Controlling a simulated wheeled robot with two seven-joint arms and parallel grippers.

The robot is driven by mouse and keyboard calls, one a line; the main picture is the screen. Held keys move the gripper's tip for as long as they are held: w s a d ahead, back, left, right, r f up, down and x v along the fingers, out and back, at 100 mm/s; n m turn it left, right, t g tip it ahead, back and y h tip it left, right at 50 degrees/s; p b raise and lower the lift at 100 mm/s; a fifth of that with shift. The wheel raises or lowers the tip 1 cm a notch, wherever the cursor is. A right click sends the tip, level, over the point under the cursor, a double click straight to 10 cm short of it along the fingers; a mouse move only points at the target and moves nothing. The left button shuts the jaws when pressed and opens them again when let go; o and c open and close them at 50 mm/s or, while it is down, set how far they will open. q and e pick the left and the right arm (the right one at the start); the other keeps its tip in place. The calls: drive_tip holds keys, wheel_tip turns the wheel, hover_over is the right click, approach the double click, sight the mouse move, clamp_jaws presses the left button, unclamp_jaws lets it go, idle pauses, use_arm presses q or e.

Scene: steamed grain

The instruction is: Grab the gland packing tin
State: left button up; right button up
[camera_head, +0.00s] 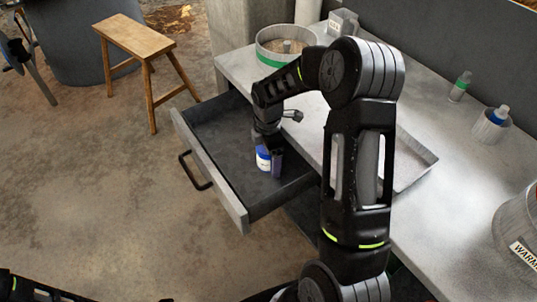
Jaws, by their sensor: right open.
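A small blue and white tin (263,158), which looks like the gland packing tin, stands in the open drawer (222,190). My right arm reaches over the worktop and down into the drawer. My right gripper (269,152) points down at the tin and is open. One dark finger shows close against the right side of the tin; the other finger is hard to make out. I cannot tell whether the fingers touch it. Part of my left arm shows at the bottom left, but its gripper is out of view.
The worktop (453,200) holds a round sieve-like pan (267,56), a shallow tray (420,158), a green-capped bottle (460,87), a blue-banded container (492,124) and a metal bucket (510,225). A wooden stool (133,37) stands on the floor. Drawer walls surround the tin.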

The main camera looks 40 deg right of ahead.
drive_tip(key=c, duration=1.8)
